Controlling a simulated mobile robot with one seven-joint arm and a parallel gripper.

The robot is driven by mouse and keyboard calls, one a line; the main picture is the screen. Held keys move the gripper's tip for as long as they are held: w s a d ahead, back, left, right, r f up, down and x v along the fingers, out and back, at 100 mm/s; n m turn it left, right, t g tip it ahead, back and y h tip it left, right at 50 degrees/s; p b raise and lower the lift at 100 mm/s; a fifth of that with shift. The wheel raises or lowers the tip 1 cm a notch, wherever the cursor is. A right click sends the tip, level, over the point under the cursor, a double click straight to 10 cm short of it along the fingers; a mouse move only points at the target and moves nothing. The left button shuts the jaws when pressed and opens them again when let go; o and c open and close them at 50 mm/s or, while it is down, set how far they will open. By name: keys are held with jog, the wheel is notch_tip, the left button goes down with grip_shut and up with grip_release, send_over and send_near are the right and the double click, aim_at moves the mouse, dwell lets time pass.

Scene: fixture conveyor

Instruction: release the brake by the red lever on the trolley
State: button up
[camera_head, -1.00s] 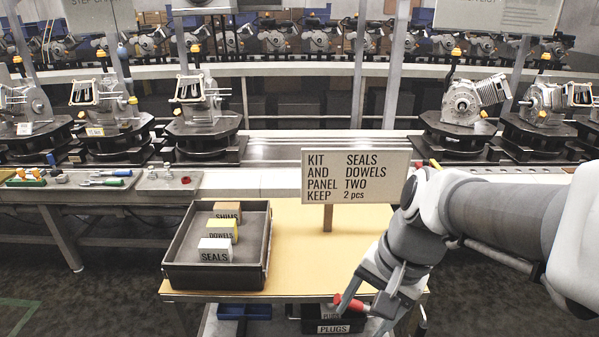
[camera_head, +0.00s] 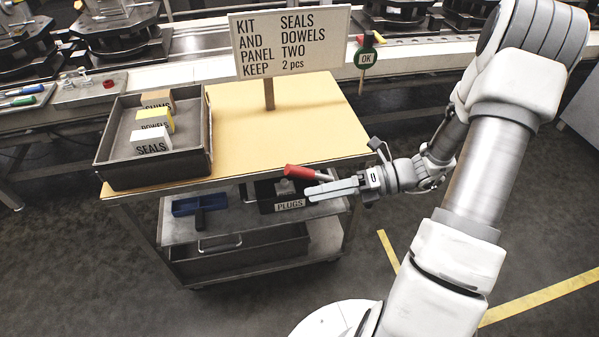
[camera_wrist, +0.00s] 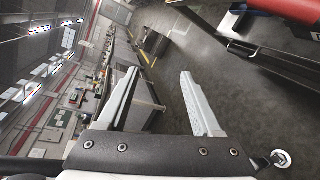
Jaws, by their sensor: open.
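The trolley (camera_head: 315,115) has a yellow top and lower metal shelves. The red lever (camera_head: 300,172) sticks out at its right front side, just under the top's edge, with a metal rod to the right of the red grip. My gripper (camera_head: 310,192) is beside the lever, with its fingers pointing left just below and right of the red grip. In the wrist view my gripper (camera_wrist: 160,72) is open with nothing between the fingers. A large red part, seemingly the lever (camera_wrist: 285,8), shows at the top right there, outside the fingers. Contact cannot be told.
A grey tray (camera_head: 110,165) with boxes stands on the trolley top, beside a sign (camera_head: 290,42). The conveyor (camera_head: 200,45) runs behind. Floor to the right is clear.

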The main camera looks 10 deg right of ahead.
jog(key=w+d+f+m+t+y+b, duration=0.1)
jog(key=w+d+f+m+t+b, duration=0.1)
jog(key=d+f+m+t, duration=0.55)
jog(key=m+t+h+b, duration=0.1)
jog(key=m+t+h, duration=0.35)
jog(key=m, duration=0.75)
send_near(304, 176)
jog(key=shift+n+t+y, duration=0.25)
jog(key=shift+t+y, duration=0.25)
jog(key=shift+y, duration=0.35)
jog(key=x, duration=0.4)
jog(key=f+b+x, duration=0.1)
jog(key=x, duration=0.6)
jog(key=shift+w+a+f+b, duration=0.15)
jog(key=shift+w+f+b, duration=0.2)
jog(key=shift+w, duration=0.15)
grip_shut()
